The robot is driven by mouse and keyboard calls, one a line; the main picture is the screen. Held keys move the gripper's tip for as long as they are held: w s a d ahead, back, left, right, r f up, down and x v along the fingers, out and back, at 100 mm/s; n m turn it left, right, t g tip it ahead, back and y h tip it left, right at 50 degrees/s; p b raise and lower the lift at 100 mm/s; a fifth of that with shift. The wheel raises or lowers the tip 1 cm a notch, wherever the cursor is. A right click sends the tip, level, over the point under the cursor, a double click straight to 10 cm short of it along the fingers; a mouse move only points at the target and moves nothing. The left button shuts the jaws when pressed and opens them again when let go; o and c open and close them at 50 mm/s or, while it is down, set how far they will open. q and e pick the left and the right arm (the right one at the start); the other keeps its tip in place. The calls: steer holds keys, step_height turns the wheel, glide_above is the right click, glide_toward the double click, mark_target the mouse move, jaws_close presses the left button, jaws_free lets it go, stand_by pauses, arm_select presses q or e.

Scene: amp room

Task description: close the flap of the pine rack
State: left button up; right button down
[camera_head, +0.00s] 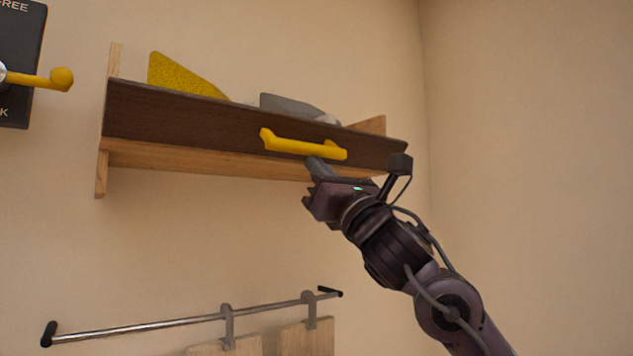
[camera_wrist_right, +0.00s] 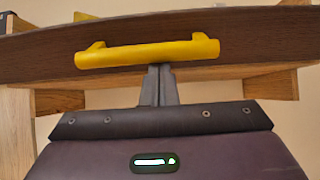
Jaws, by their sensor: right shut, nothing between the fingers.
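The pine rack (camera_head: 200,158) hangs on the wall, with pale wood ends and a pale bottom board. Its dark brown flap (camera_head: 190,118) stands along the front and carries a yellow handle (camera_head: 303,148). The flap (camera_wrist_right: 260,55) and handle (camera_wrist_right: 150,52) also show in the right wrist view. My right gripper (camera_head: 316,168) is shut and empty, its fingertips just below the handle and close to the flap's lower edge. In the right wrist view the fingers (camera_wrist_right: 158,80) are together beneath the handle; whether they touch the flap I cannot tell. My left gripper is not in view.
A yellow item (camera_head: 183,75) and a grey item (camera_head: 288,105) show above the flap's top edge. A dark panel with a yellow-knobbed lever (camera_head: 45,79) is at the upper left. Below, a metal rail (camera_head: 170,324) holds hooks with wooden boards (camera_head: 308,338). The right wall is bare.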

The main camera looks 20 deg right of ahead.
mark_target(310, 124)
steer(key=shift+r, duration=2.1)
steer(key=shift+s+d+r, duration=0.15)
steer(key=shift+s+r, duration=0.35)
steer(key=shift+r, duration=0.05)
steer(key=shift+d+r+p, duration=0.2)
steer(key=shift+r+p, duration=0.15)
steer(key=shift+r, duration=0.05)
steer(key=shift+w+a, duration=0.25)
steer(key=shift+w, duration=0.15)
steer(key=shift+a, duration=0.1)
